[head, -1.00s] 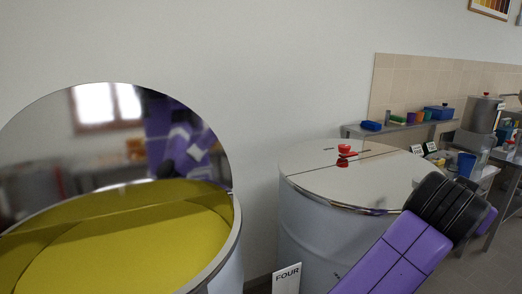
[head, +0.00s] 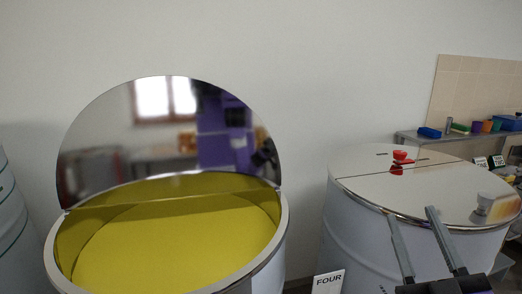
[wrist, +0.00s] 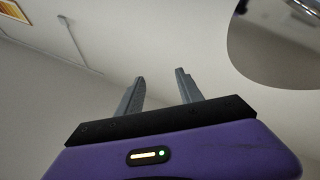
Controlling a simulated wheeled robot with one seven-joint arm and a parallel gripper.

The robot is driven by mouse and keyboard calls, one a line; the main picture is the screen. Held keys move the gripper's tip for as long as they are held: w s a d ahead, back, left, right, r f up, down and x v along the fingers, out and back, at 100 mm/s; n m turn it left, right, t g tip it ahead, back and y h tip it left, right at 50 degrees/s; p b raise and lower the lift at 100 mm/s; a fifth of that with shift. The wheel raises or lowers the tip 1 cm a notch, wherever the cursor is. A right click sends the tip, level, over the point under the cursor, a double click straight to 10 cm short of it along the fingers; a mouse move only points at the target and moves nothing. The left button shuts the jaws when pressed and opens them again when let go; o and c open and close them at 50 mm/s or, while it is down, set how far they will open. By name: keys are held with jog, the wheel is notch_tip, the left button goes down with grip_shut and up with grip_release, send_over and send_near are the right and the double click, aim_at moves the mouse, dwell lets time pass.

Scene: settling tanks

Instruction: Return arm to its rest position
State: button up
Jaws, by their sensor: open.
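My gripper (head: 416,229) shows at the lower right of the head view, its two grey fingers spread apart and pointing up. It appears in front of the closed tank on the right, with nothing between the fingers. In the wrist view the gripper (wrist: 160,88) is open and empty against a plain wall and ceiling. My purple wrist housing fills the bottom of that view. Most of my arm is out of the head view.
An open tank (head: 281,238) of yellow liquid stands at left, its mirror-like half lid (head: 165,130) raised. The closed tank (head: 350,215) has red handles (head: 399,157). A sign reading FOUR (head: 328,282) stands between them. A shelf (head: 410,138) with small items is behind at right.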

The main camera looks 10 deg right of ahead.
jog(key=s+a+f+m+g+y, duration=0.1)
jog(key=s+a+f+g, duration=0.2)
jog(key=s+f, duration=0.6)
jog(key=s+a+f+m+g+y, duration=0.1)
jog(key=s+a+f+g+y, duration=0.1)
jog(key=s+f, duration=0.7)
jog(key=s+a+f+g+y, duration=0.1)
jog(key=s+a+f+g, duration=0.2)
jog(key=s+a+f, duration=0.3)
jog(key=s+f+b, duration=0.1)
jog(key=s+f, duration=0.2)
jog(key=s, duration=0.1)
jog(key=shift+f+m+g+y, duration=0.2)
jog(key=shift+m+g+y, duration=0.1)
jog(key=shift+m+g, duration=0.1)
jog(key=shift+o, duration=1.2)
